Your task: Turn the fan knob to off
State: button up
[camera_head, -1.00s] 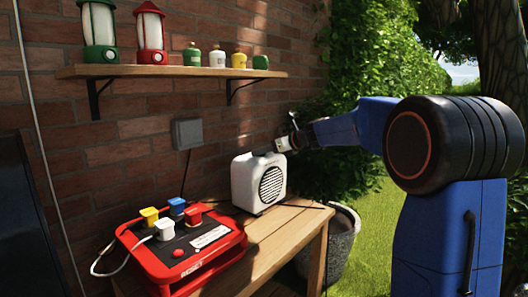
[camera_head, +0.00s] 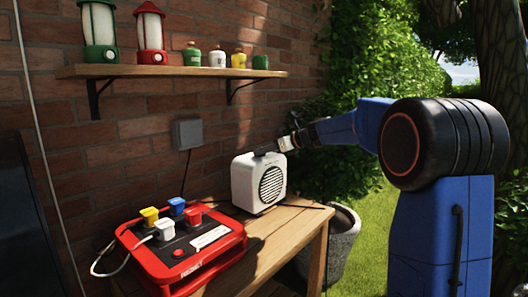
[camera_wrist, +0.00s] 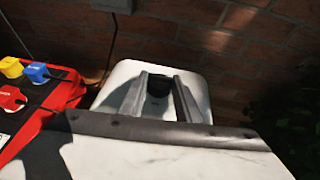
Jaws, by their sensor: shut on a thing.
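The white fan (camera_head: 258,183) stands on the wooden table with its round dark grille facing front right. It also shows in the wrist view (camera_wrist: 196,88). Its black knob (camera_wrist: 158,85) is on top, between my two fingers in the wrist view. My gripper (camera_head: 266,151) comes in from the right at the fan's top, and in the wrist view (camera_wrist: 158,92) its fingers are shut on the knob. The knob's marks and pointer are hidden or too small to read.
A red box (camera_head: 180,247) with coloured plugs and a white cable stands on the table (camera_head: 290,232) left of the fan. A shelf (camera_head: 170,71) with lanterns and small bottles is above. A grey bucket (camera_head: 340,240) stands right of the table.

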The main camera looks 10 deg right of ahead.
jog(key=n+g+y, duration=0.1)
jog(key=n+g, duration=0.1)
jog(key=n+g+y, duration=0.1)
jog(key=n+g, duration=0.1)
jog(key=w+n+g+y, duration=0.1)
jog(key=n+y, duration=0.1)
jog(key=shift+d+g, duration=0.3)
jog(key=shift+g, duration=0.1)
jog(key=n+g, duration=0.1)
jog(key=g, duration=0.1)
jog(key=n+g, duration=0.1)
jog(key=n, duration=0.1)
jog(key=n+g, duration=0.1)
jog(key=g, duration=0.1)
jog(key=shift+w+n+g+y, duration=0.3)
jog(key=shift+n, duration=0.1)
jog(key=shift+n+g, duration=0.3)
jog(key=o, duration=1.1)
jog(key=shift+c, duration=0.2)
